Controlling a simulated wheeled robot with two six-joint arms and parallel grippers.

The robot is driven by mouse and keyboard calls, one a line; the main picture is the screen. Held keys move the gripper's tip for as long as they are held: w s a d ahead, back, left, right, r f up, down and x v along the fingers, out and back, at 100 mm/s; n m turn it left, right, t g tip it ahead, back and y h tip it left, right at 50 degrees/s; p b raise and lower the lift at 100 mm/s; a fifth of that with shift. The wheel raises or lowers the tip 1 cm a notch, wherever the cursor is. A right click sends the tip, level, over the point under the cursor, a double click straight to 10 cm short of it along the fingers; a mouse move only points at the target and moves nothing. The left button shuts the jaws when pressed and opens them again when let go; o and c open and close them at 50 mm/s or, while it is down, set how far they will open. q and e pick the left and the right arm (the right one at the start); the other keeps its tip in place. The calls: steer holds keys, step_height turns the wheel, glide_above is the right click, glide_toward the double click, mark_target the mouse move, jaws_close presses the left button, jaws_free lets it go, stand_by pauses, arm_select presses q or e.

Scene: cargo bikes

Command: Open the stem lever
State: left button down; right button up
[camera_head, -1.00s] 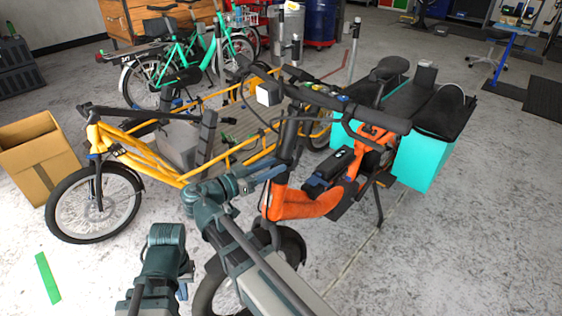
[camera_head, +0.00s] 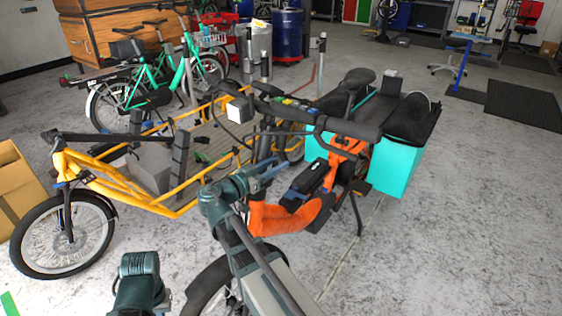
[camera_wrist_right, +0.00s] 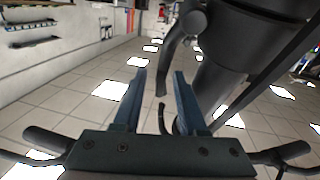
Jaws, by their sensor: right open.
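The orange cargo bike (camera_head: 285,215) stands in front of me, with its dark stem (camera_head: 265,140) rising to the handlebar. In the right wrist view the stem is a thick dark tube (camera_wrist_right: 225,70) at the upper right. A thin, curved black lever (camera_wrist_right: 172,50) hangs beside it, its lower end appearing between the fingertips. My right gripper (camera_head: 272,174) is at the lower stem; its two blue fingers also show in the right wrist view (camera_wrist_right: 160,85), open with a gap between them. I cannot tell whether they touch the lever.
A yellow cargo bike (camera_head: 125,180) stands close on the left, with a cardboard box (camera_head: 18,190) at the edge. Turquoise panniers (camera_head: 398,168) are at the orange bike's rear. A green bike (camera_head: 160,85) stands behind.

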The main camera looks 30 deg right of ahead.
steer(key=shift+x, duration=1.15)
steer(key=shift+c, duration=0.3)
jaws_close()
stand_by(0.4)
